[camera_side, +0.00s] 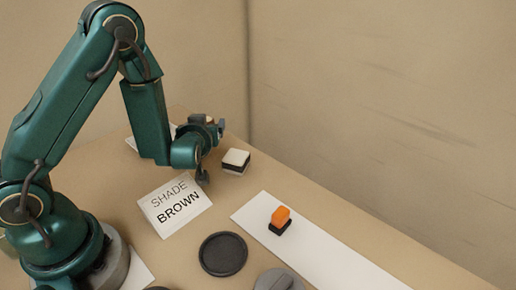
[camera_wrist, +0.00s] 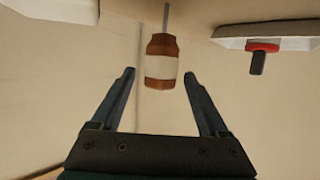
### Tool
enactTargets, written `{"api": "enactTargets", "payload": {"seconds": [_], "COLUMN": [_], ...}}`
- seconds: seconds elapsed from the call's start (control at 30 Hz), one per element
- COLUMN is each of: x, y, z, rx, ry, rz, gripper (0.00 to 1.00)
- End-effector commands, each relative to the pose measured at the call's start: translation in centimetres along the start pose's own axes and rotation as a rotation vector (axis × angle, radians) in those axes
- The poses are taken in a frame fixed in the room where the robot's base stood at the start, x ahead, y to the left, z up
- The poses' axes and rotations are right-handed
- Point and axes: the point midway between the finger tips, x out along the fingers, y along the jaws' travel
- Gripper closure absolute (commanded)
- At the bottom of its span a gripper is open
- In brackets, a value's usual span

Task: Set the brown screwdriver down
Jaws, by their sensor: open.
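The brown screwdriver (camera_wrist: 162,66) shows in the wrist view, with a brown handle, a wide pale band and a grey shaft pointing to the top of the picture. My gripper (camera_wrist: 159,74) is open, one finger on each side of the handle's lower end in the picture. Gaps show between the fingers and the handle; I cannot tell how far beyond the tips it lies. In the side view my gripper (camera_side: 212,152) is above the far part of the bench, and I cannot make out the screwdriver there.
A black block with a white top (camera_side: 235,161) is beside my gripper. An orange-and-black block (camera_side: 280,220) sits on a white strip (camera_side: 325,262). A black round dish (camera_side: 223,254) and grey round piece (camera_side: 278,282) are nearer. A red-and-black item (camera_wrist: 259,58) shows right.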

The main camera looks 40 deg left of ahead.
Motion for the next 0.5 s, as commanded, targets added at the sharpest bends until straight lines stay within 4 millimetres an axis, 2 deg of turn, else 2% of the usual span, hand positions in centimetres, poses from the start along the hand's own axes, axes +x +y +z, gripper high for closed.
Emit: {"api": "enactTargets", "payload": {"seconds": [0.3,0.5], "x": [3.8,4.6], "y": [-0.1,-0.1], "z": [0.0,0.0], "rx": [-0.001,0.001], "ry": [-0.001,0.000], "rz": [-0.004,-0.001], "gripper": [0.22,0.22]}}
